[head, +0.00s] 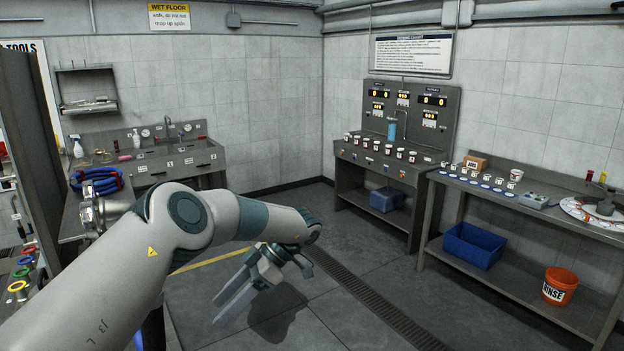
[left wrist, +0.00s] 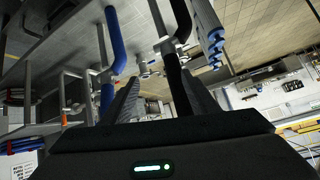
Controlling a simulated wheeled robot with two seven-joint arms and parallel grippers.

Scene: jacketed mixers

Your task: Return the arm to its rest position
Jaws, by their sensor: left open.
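My left arm comes in from the lower left in the head view and reaches across to the middle. My left gripper (head: 224,308) hangs at its end with its two grey fingers apart and nothing between them. It is over open floor, clear of the benches. In the left wrist view, the dark gripper body fills the bottom, and the fingers (left wrist: 163,98) stand apart above it. My right gripper does not show.
A sink bench (head: 175,165) with coiled blue hoses (head: 97,181) stands at the left. A bench with several cups (head: 399,166) stands at the back. A right bench (head: 545,205) has a blue bin (head: 472,246) and an orange rinse bucket (head: 558,287) below. Blue-sleeved pipes (left wrist: 115,40) show in the left wrist view.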

